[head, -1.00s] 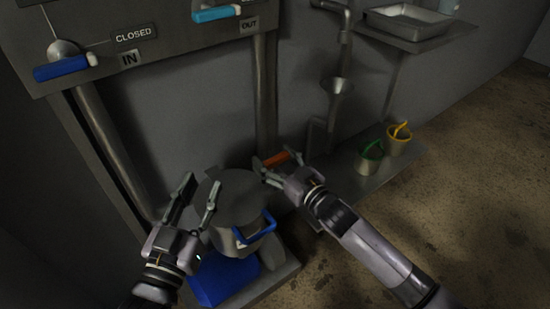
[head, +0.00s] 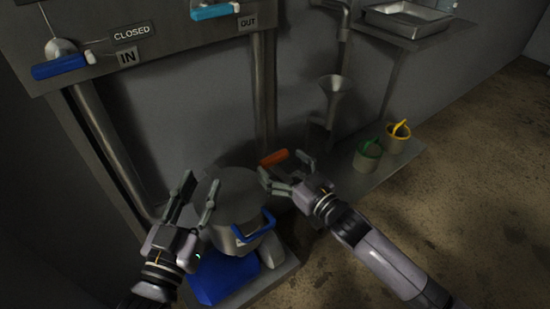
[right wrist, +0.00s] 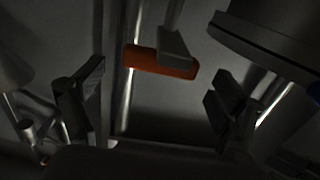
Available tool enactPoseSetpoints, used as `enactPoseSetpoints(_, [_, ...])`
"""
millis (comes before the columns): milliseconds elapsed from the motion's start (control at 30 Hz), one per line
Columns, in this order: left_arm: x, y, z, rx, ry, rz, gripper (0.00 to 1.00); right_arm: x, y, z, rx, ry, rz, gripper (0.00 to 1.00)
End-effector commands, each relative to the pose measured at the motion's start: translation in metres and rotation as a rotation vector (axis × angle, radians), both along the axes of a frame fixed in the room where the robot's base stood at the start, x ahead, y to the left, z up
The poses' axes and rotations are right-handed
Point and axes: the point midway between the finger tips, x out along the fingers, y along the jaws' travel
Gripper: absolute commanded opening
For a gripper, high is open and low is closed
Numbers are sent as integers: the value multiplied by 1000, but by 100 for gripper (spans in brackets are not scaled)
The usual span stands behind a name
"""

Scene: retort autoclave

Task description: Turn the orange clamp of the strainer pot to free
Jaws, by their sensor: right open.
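The strainer pot (head: 228,188) is a grey pot with a flat round lid and a blue handle, low in the middle of the head view. The orange clamp (head: 274,158) shows as a short bar at its far right side. In the right wrist view the orange bar (right wrist: 150,62) lies beyond the fingers, partly covered by a grey piece. My right gripper (head: 283,172) is open and empty, just in front of the clamp; I see no contact. My left gripper (head: 198,194) is open at the left side of the pot, its fingers beside the lid.
A blue block-like part (head: 222,277) sits below the pot. A green bucket (head: 367,158) and a yellow bucket (head: 397,141) stand on a low shelf at right. A grey funnel (head: 334,100) and vertical pipes stand behind. A blue valve handle (head: 60,66) is upper left.

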Motion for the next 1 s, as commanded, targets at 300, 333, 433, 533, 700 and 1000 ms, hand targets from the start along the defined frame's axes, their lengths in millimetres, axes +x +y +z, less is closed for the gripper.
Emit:
enactPoseSetpoints(300, [0,0,0,0,0,0,33,-53,-39,-2,0,5,0,90])
enactPoseSetpoints(333, [0,0,0,0,0,0,33,-56,-42,-2,1,4,0,90])
enactPoseSetpoints(433, [0,0,0,0,0,0,33,-64,-47,-1,0,3,1,90])
enactPoseSetpoints(533, [0,0,0,0,0,0,33,-68,-50,0,1,1,1,90])
enactPoseSetpoints(700, [0,0,0,0,0,0,33,-68,-51,0,1,1,1,90])
enactPoseSetpoints(1000, [0,0,0,0,0,1,33,-68,-51,0,1,1,1,90])
